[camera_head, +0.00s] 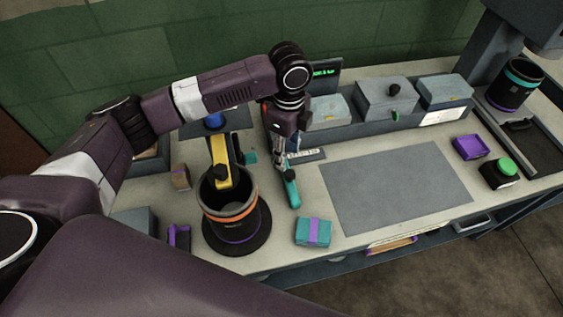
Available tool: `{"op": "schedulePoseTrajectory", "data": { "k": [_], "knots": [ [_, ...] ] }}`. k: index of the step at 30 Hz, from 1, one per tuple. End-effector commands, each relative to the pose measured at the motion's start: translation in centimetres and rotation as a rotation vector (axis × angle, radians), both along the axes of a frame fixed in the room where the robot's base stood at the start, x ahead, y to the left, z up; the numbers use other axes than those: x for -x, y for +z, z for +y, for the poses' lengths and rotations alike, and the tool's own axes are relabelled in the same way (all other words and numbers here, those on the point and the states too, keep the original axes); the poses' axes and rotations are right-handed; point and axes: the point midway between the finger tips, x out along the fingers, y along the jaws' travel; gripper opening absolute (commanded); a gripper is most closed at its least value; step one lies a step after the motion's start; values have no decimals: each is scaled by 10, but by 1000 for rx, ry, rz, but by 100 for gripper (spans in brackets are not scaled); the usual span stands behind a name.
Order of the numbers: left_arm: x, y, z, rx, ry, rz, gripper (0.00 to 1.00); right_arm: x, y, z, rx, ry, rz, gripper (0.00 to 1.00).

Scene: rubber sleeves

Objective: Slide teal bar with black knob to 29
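The teal bar (292,192) with a black knob (290,175) points toward the front of the bench. A small pale scale plate (306,154) with dark marks lies just behind and right of it; its numbers are too small to read. My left gripper (281,165) points down at the knob end of the bar, very close to it. My wrist and fingers cover part of the bar's rear end. Whether the fingers touch or close on the knob cannot be told. My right gripper is not in view.
A yellow arm (220,150) reaches over a black cup (229,210) left of the bar. A teal box with a purple band (313,232) lies in front. A grey mat (395,187) leaves clear room at right. A green-lit display (325,72) and grey boxes (386,98) stand behind.

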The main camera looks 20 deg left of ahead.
Motion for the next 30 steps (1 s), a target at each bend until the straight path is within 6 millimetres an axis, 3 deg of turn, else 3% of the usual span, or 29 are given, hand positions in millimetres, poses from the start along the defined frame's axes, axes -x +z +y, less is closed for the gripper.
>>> {"op": "schedulePoseTrajectory", "data": {
  "k": [4, 10, 14, 19, 23, 30],
  "knots": [
    [2, -23, -1, -1, 1, 5, 40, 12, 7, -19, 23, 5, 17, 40],
    [2, -53, -1, -1, 2, 3, 40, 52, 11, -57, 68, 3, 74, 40],
    [2, -63, -1, 1, 2, 1, 40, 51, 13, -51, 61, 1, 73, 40],
    [2, -67, -1, 0, 1, 0, 40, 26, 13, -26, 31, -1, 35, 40],
    [2, -67, -1, 0, 2, 0, 40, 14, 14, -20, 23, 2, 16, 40],
    [2, -67, -1, 0, 2, 0, 14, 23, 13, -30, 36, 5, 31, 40]
  ]
}}
